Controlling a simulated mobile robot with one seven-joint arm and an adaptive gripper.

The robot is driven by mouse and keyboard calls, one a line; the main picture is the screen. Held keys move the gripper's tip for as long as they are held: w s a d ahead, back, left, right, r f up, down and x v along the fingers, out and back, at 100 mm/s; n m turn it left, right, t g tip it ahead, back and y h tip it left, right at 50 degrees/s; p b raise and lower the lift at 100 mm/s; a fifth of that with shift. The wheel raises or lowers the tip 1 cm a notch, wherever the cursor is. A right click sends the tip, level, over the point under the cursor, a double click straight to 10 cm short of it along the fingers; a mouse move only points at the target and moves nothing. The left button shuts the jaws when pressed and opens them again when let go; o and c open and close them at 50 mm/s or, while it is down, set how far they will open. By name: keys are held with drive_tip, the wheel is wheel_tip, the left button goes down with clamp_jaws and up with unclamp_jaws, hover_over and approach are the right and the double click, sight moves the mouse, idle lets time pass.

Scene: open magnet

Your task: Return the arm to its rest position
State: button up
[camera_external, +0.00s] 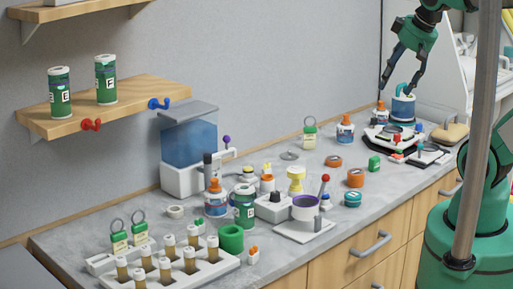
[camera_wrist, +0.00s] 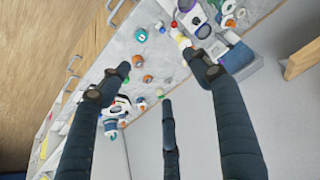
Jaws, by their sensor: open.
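My gripper (camera_external: 398,88) is at the upper right in the external view, at the end of my green arm. Its dark fingers are spread and point down, above the far right end of the bench. They hang just above a teal-blue mug (camera_external: 403,108) in the picture; whether they touch it I cannot tell. In the wrist view the gripper (camera_wrist: 155,62) has its dark fingers wide apart with nothing between them. My arm's upper links are cut off by the picture's top edge, and a grey pole hides part of my body.
The grey bench (camera_external: 310,255) is crowded with jars, a blue-tank dispenser (camera_external: 190,145), a scale with a purple bowl (camera_external: 305,207) and a white vial rack (camera_external: 165,272). A wooden shelf (camera_external: 150,97) holds two green cans. A white sloped unit (camera_external: 455,75) stands behind my arm.

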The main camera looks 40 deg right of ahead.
drive_tip(key=shift+s+a+n, duration=0.25)
drive_tip(key=shift+s+n, duration=0.05)
drive_tip(key=shift+s, duration=0.45)
wheel_tip(320, 180, down, 6)
drive_tip(key=b, duration=0.5)
drive_tip(key=shift+r+b, duration=0.15)
drive_tip(key=shift+b, duration=0.25)
